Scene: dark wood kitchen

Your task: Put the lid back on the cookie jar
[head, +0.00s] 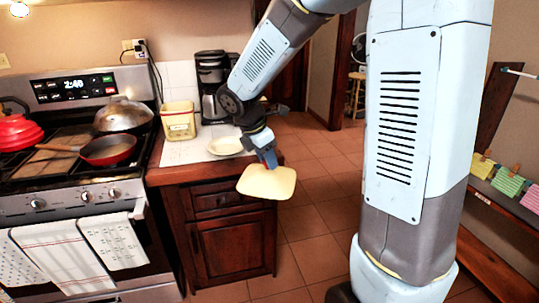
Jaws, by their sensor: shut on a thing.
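The cookie jar appears to be the squarish pale yellow container (179,122) with a label on its front. It stands upright on the counter and its top looks open. My gripper (268,160) is shut on a flat, pale yellow lid (266,184) with rounded corners. The lid hangs in the air at the counter's front right corner, to the right of the jar and nearer to me, apart from it. My fingertips are small in this view, and the exact grip on the lid is hard to make out.
A cream dish (226,146) lies on the counter (183,154) between the jar and my gripper. A coffee maker (211,80) stands behind. The stove (95,175) on the left holds a red pan (107,150), a domed lid (124,116) and a red pot (17,132). Tiled floor (312,185) is clear on the right.

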